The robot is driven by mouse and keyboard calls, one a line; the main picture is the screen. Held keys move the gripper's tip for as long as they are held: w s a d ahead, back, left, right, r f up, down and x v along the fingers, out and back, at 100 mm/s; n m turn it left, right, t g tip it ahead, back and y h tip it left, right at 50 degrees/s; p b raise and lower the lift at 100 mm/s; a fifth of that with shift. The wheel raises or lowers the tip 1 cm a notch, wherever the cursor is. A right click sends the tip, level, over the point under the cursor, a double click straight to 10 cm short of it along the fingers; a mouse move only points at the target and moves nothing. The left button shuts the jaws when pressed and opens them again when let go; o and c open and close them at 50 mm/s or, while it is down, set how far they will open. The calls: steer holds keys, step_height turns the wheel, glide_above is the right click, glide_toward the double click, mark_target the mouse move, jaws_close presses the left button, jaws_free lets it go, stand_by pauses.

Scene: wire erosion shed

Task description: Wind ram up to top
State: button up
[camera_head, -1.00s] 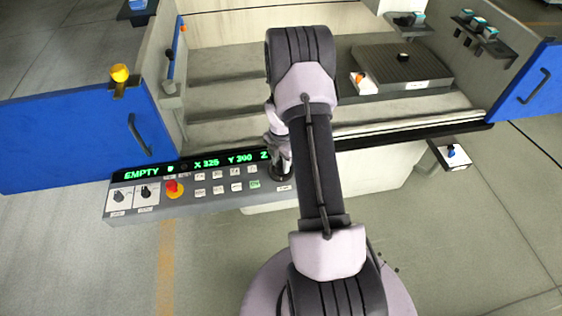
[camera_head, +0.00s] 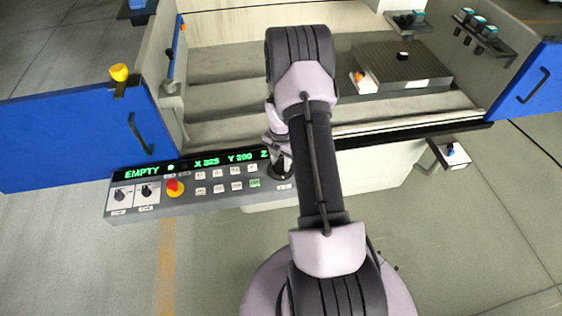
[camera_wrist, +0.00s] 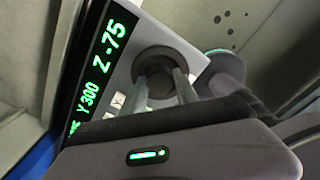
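The control panel (camera_head: 216,196) at the front of the machine has a dark round knob (camera_head: 280,171) near its right end. The knob shows close up in the wrist view (camera_wrist: 155,68), below a green readout (camera_wrist: 105,60) of Y 300 and Z -75. My gripper (camera_head: 279,150) is at the knob, partly hidden by my arm in the head view. In the wrist view, my gripper's (camera_wrist: 163,88) two grey fingers stand apart at the knob. I cannot tell whether they press on it. The head view readout (camera_head: 195,164) shows EMPTY, X 325 and Y 300.
A red and yellow stop button (camera_head: 175,188) and two black selector switches (camera_head: 120,195) sit left on the panel. A dark plate (camera_head: 385,65) lies in the tank. Floor is clear at right.

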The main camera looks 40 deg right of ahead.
steer(key=o, duration=0.3)
steer(key=shift+r, duration=0.1)
step_height(320, 180, up, 17)
steer(key=p, duration=0.3)
steer(key=shift+r+p, duration=0.15)
steer(key=shift+p, duration=0.15)
